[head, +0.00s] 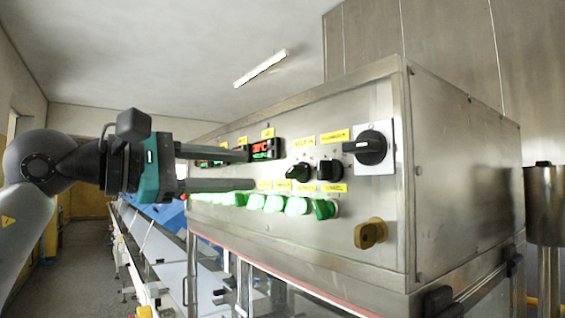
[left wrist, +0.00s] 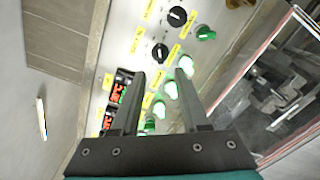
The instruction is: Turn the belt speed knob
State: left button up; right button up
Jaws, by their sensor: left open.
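Two small round black knobs sit side by side on the steel control panel (head: 378,200), under yellow labels too small to read surely; I cannot tell which is belt speed. My right gripper is not in view.
A big black rotary switch (head: 371,147) is at the panel's right. Red displays (head: 266,149) are behind the upper finger. Below run lit green buttons (head: 297,206), a green selector (head: 324,209) and a yellow knob (head: 370,233). Room is free in front of the panel.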

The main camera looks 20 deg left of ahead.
aim_at(289, 171)
pick_arm(q)
jog(key=p+x, duration=0.2)
jog(key=x, duration=0.6)
jog(key=shift+w+d, duration=0.25)
grip_shut()
